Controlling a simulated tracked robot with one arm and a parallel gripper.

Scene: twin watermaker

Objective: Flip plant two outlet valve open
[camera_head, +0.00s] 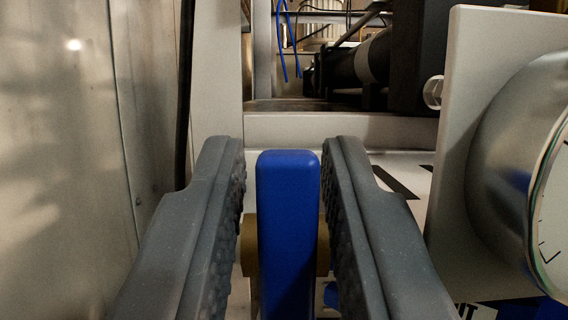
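A blue valve handle (288,225) stands in the lower middle of the camera_head view, its long side running away from the camera bottom. My gripper (284,160) has its two dark, ribbed fingers on either side of the handle. Narrow gaps show between the handle and both fingers, so the gripper is open around it and not clamped. A brass-coloured part (250,245) shows behind the handle. The rest of the valve body is mostly hidden by the handle and fingers.
A pressure gauge (515,165) on a pale plate (465,60) stands close at the right. A metal panel (65,150) fills the left side. Dark cylindrical equipment (355,65) and blue wires (284,45) are farther back. A pale ledge (340,130) crosses behind the fingers.

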